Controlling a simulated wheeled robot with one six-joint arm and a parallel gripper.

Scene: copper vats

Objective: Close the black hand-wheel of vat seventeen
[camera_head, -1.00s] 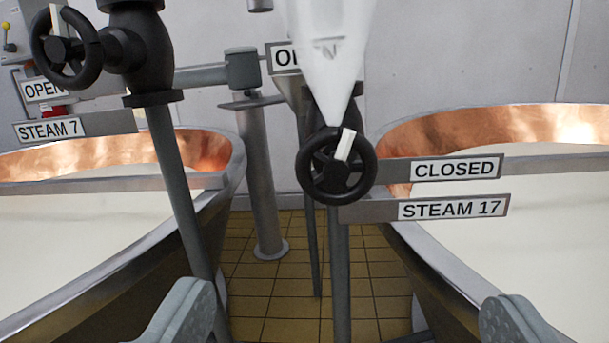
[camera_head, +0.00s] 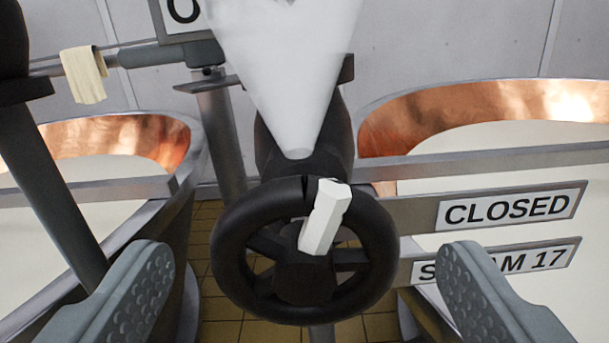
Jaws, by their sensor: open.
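The black hand-wheel (camera_head: 229,285) of vat seventeen stands close ahead, low in the middle of the picture. A white pointer bar (camera_head: 325,220) on it runs from the hub up and slightly right to the rim. To its right are a CLOSED plate (camera_head: 512,207) and, below, a STEAM 17 plate (camera_head: 550,257), partly hidden by my right finger. An OPEN plate at upper left shows only in part (camera_head: 182,10). My gripper (camera_head: 305,275) is open, with one finger on each side of the wheel. I cannot tell how far beyond the fingertips the wheel lies.
A white cone (camera_head: 290,70) hangs in front of the valve body, its tip just above the wheel. Copper-lined vats stand left (camera_head: 120,140) and right (camera_head: 480,115). A dark post (camera_head: 40,180) rises at left. A pale cloth (camera_head: 84,75) hangs on a pipe.

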